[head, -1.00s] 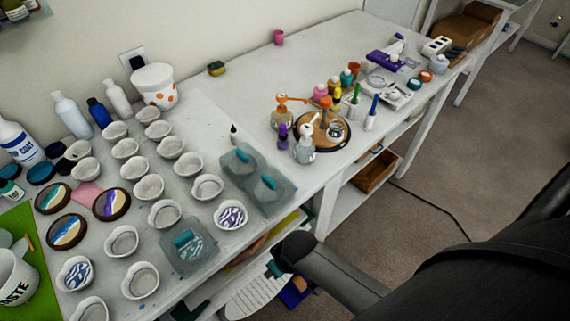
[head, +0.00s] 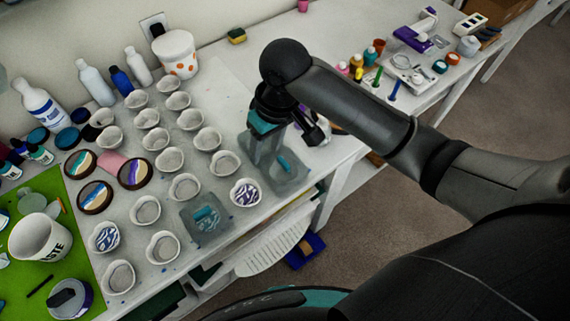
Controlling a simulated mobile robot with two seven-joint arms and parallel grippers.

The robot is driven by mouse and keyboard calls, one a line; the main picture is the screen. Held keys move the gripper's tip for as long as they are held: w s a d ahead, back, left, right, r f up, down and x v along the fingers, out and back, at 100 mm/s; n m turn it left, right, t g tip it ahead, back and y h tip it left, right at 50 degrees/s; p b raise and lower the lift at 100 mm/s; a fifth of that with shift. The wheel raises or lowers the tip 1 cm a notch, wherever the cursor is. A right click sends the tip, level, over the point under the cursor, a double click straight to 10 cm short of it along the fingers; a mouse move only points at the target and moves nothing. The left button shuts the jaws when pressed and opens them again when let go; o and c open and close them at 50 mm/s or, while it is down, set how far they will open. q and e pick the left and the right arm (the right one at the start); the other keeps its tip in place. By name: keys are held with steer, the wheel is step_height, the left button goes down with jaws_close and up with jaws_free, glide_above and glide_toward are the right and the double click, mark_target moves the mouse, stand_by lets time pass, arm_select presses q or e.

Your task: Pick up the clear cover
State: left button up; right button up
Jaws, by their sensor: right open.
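Clear covers with teal handles stand on the white table. The nearest clear cover (head: 207,232) sits over a cup with a blue-white swirl. Another clear cover (head: 290,182) stands further right, and one beside it is mostly hidden behind my right gripper (head: 263,156). My right gripper is open and points down over that hidden cover. I cannot tell whether its fingers touch the cover or its handle. My left gripper is not in view.
Rows of white cups (head: 184,187) fill the table left of the covers. A purple-swirled cup (head: 246,192) stands between the covers. A green mat (head: 62,284) with a mug lies at lower left. Bottles stand along the wall. My right arm hides part of the table.

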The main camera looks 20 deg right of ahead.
step_height(320, 180, up, 5)
steer(key=h, duration=0.2)
glide_above(284, 161)
steer(key=shift+m+g, duration=0.4)
step_height(284, 161, down, 15)
steer(key=shift+f, duration=0.1)
jaws_close()
stand_by(1.2)
